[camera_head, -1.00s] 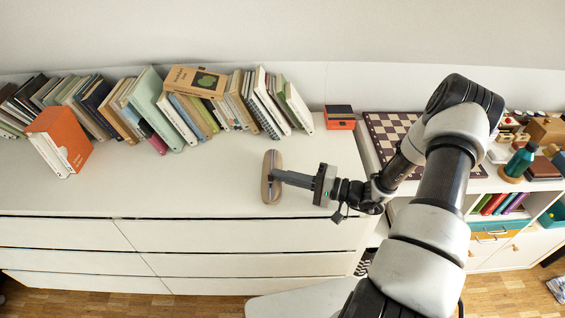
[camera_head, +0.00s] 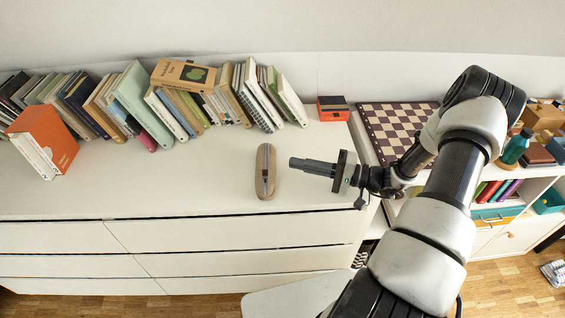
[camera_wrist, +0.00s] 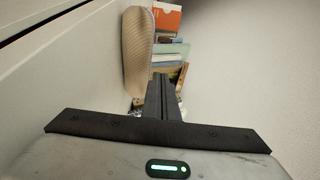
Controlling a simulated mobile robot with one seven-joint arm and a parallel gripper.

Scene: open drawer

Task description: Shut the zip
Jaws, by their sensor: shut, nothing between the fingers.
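A slim tan case (camera_head: 265,185) lies on the white dresser top, its long side running from front to back. A dark line runs along the middle of its top. I cannot tell from here how far its zip is open. In the wrist view the case (camera_wrist: 137,62) stands large with a woven tan side, left of my fingers. My gripper (camera_head: 294,163) is shut and empty, just right of the case and apart from it, fingers pointing left. Its shut fingers also show in the wrist view (camera_wrist: 162,92).
A row of leaning books (camera_head: 170,105) fills the back of the dresser (camera_head: 130,190). An orange book (camera_head: 45,140) stands at the left. A small orange box (camera_head: 333,108) and a chessboard (camera_head: 395,128) lie right of the books. The dresser top around the case is clear.

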